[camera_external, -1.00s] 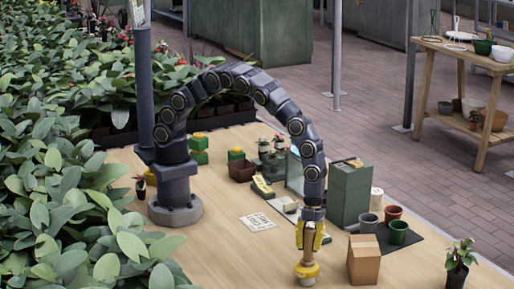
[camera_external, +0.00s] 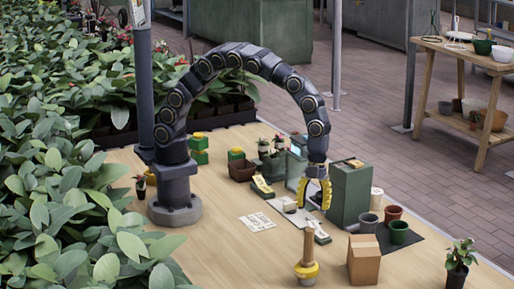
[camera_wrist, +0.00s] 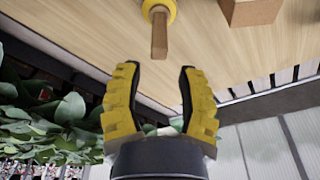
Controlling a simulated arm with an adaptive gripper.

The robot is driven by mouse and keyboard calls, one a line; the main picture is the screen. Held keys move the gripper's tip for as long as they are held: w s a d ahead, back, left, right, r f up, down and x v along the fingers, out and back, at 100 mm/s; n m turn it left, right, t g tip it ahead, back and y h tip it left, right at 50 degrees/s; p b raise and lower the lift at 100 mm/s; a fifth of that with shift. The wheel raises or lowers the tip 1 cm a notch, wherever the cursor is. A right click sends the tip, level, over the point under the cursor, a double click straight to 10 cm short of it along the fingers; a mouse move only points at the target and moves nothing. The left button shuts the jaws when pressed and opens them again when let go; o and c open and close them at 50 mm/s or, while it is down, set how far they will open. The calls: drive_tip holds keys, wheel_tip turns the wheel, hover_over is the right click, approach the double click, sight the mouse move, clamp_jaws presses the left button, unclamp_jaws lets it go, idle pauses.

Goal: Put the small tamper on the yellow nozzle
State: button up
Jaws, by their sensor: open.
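The small tamper (camera_external: 308,245), with a light wooden handle, stands upright on the yellow nozzle (camera_external: 307,270) near the table's front. In the wrist view, the tamper's handle (camera_wrist: 159,38) points toward my gripper and the yellow nozzle (camera_wrist: 168,6) is cut off by the top edge. The handle hides part of the nozzle, so how deeply the two are seated is unclear. My gripper (camera_external: 313,205) is open and empty, apart from the tamper and behind and above it. In the wrist view, clear space shows between its yellow fingers (camera_wrist: 160,72).
A cardboard box (camera_external: 364,260) stands right of the tamper. A paper sheet (camera_external: 257,222) lies left. The table's front left is clear.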

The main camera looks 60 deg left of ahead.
drive_tip(key=w+a+r+n, duration=0.3)
drive_tip(key=w+a+n, duration=0.1)
drive_tip(key=a, duration=0.4)
drive_tip(key=w+a+r+n+t+y, duration=0.1)
drive_tip(key=w+a+r+n, duration=0.25)
drive_tip(key=a, duration=0.45)
drive_tip(key=w+a+r+n, duration=0.3)
drive_tip(key=a+n, duration=0.1)
drive_tip(key=a, duration=0.4)
drive_tip(key=s+a+r+n, duration=0.1)
drive_tip(key=s+a+n, duration=0.25)
drive_tip(key=a, duration=0.45)
drive_tip(key=s+a+r+n, duration=0.2)
drive_tip(key=a+n, duration=0.3)
drive_tip(key=a, duration=0.3)
drive_tip(key=s+a+f+n+g, duration=0.1)
drive_tip(key=s+a+f+n, duration=0.1)
drive_tip(key=s+a+n, duration=0.5)
drive_tip(key=s, duration=0.4)
drive_tip(key=shift+y, duration=0.4)
drive_tip(key=shift+a, duration=0.1)
